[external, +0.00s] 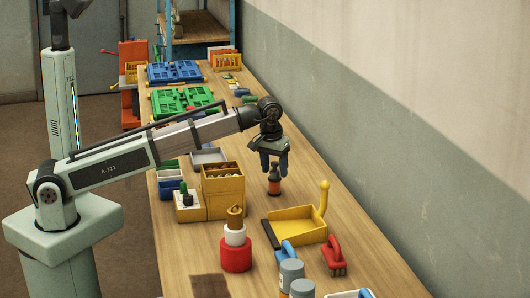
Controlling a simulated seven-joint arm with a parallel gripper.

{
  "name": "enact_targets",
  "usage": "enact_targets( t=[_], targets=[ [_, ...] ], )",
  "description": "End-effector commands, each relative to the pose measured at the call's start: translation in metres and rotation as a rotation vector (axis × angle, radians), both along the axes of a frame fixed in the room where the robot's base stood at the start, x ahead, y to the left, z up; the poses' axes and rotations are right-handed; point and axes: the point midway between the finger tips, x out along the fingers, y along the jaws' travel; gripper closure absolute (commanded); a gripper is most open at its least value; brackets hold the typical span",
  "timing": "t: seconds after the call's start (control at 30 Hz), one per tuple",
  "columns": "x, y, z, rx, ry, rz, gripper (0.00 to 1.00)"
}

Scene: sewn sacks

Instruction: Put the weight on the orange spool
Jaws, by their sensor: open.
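A small dark piece with a knob on top, which looks like the weight (274,173), stands upright on the workbench below my gripper. Its lower part is an orange-red band that looks like the orange spool (274,188), so the dark piece appears to rest on it. At this size I cannot tell exactly how the two meet. My gripper (274,167) points down with its fingers apart. The fingertips are at about the height of the dark knob, one on each side in the picture. I cannot tell whether they touch it.
A yellow tray (290,238) with an upright handle lies in front. A stack with a red base (236,257) stands left of it. A tan box (222,191) is left of my gripper.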

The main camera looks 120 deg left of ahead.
Motion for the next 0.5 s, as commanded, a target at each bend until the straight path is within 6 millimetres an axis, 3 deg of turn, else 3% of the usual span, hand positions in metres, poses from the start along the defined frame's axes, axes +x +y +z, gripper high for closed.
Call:
enact_targets(
  t=[0.27,0.5],
  targets=[
    [0.001,-0.002,0.018,0.001,-0.001,0.0,0.4],
    [0.001,-0.007,0.059,0.001,-0.002,0.001,0.4]
  ],
)
